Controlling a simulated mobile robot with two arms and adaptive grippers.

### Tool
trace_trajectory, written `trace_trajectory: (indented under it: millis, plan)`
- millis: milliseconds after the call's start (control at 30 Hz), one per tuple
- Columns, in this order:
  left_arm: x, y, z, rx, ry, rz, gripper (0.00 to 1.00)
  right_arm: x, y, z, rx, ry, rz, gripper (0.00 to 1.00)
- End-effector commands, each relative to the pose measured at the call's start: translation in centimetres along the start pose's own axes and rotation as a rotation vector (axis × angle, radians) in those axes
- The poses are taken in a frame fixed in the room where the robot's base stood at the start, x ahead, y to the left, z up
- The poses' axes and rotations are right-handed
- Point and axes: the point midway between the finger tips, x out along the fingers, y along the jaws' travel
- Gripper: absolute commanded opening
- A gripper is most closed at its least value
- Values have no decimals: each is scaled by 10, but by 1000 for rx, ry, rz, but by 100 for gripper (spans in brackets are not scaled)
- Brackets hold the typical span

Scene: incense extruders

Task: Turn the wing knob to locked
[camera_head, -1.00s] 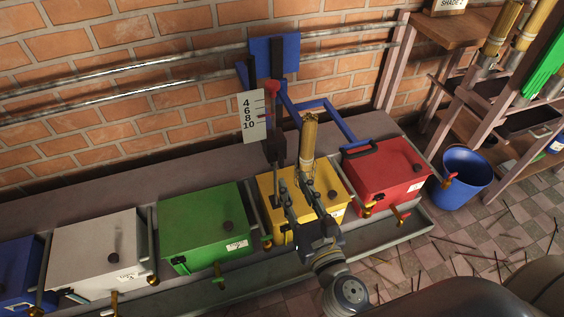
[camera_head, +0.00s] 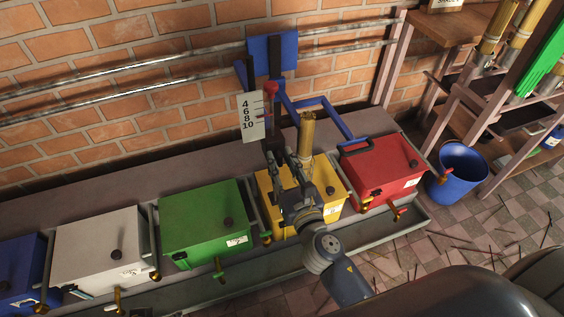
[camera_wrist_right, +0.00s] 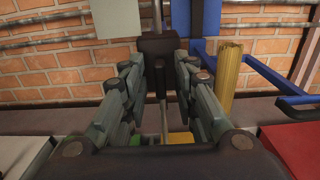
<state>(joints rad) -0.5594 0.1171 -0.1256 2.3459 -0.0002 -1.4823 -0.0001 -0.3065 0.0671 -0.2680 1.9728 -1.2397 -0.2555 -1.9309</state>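A dark upright press column (camera_head: 274,130) stands behind the yellow box (camera_head: 329,185). My right gripper (camera_head: 284,160) is in front of the column's lower part, above the yellow box. In the right wrist view, its fingers (camera_wrist_right: 162,75) stand apart on either side of a dark block (camera_wrist_right: 158,46). A narrow dark upright piece (camera_wrist_right: 161,84) hangs below this block, in the gap between the fingers, with space visible around it. It may be the wing knob, but I cannot tell for sure. No locked mark is readable. My left gripper is not in view.
A white number scale (camera_head: 252,117) and a red part (camera_head: 270,88) are on the column. A bamboo-coloured cylinder (camera_head: 307,135) stands close right of the gripper. Green (camera_head: 205,215), white (camera_head: 98,240) and red (camera_head: 380,168) boxes line the bench. A blue bucket (camera_head: 459,172) stands right.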

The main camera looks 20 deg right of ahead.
Motion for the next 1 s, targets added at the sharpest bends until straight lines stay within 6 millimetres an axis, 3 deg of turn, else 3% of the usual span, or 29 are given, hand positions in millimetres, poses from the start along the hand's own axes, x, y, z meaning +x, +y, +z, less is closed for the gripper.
trace_trajectory:
  millis: [33,100,567,1000]
  plan:
    - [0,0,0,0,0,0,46,0,0,0,0,0,0,10]
    - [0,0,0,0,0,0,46,0,0,0,0,0,0,0]
    - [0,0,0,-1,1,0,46,0,0,0,50,0,0,0]
    - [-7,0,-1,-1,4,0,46,0,-2,-1,386,0,-1,0]
